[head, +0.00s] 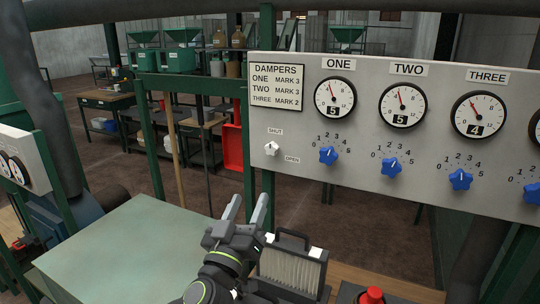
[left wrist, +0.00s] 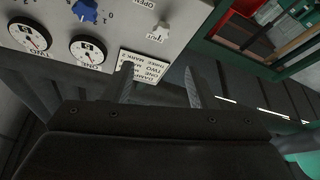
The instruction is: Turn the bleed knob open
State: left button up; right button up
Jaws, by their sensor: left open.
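The white bleed knob (head: 271,149) is on the lower left of the grey gauge panel (head: 350,180). The label SHUT is above it and OPEN is to its lower right. The knob's handle looks upright, towards SHUT, but it is small. My left gripper (head: 247,207) is open and empty, below and a little left of the knob, apart from it. In the left wrist view the knob (left wrist: 162,28) shows upside down, beyond the spread fingertips (left wrist: 158,80). My right gripper is not in view.
Several blue knobs (head: 328,155) and round gauges (head: 335,97) sit to the right on the panel. A ribbed grey case (head: 291,268) and a red button (head: 371,295) are below it. A green-topped cabinet (head: 120,245) stands at left; a red tray (head: 232,147) hangs behind.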

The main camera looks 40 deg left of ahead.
pick_arm(q)
jog(key=w+b, duration=0.1)
jog(key=w, duration=0.1)
send_near(270, 151)
jog(key=r, duration=0.1)
jog(key=x, duration=0.2)
jog(key=p+x, duration=0.1)
jog(key=x, duration=0.2)
jog(key=p+x, duration=0.1)
jog(key=x, duration=0.1)
jog(key=shift+w+a+f, duration=0.15)
jog(key=shift+w+a, duration=0.05)
jog(key=shift+w, duration=0.2)
jog(key=shift+w+a+p, duration=0.2)
jog(key=shift+w+p, duration=0.15)
jog(key=shift+w, duration=0.25)
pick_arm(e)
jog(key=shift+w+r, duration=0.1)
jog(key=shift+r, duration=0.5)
pick_arm(q)
jog(key=c, duration=1)
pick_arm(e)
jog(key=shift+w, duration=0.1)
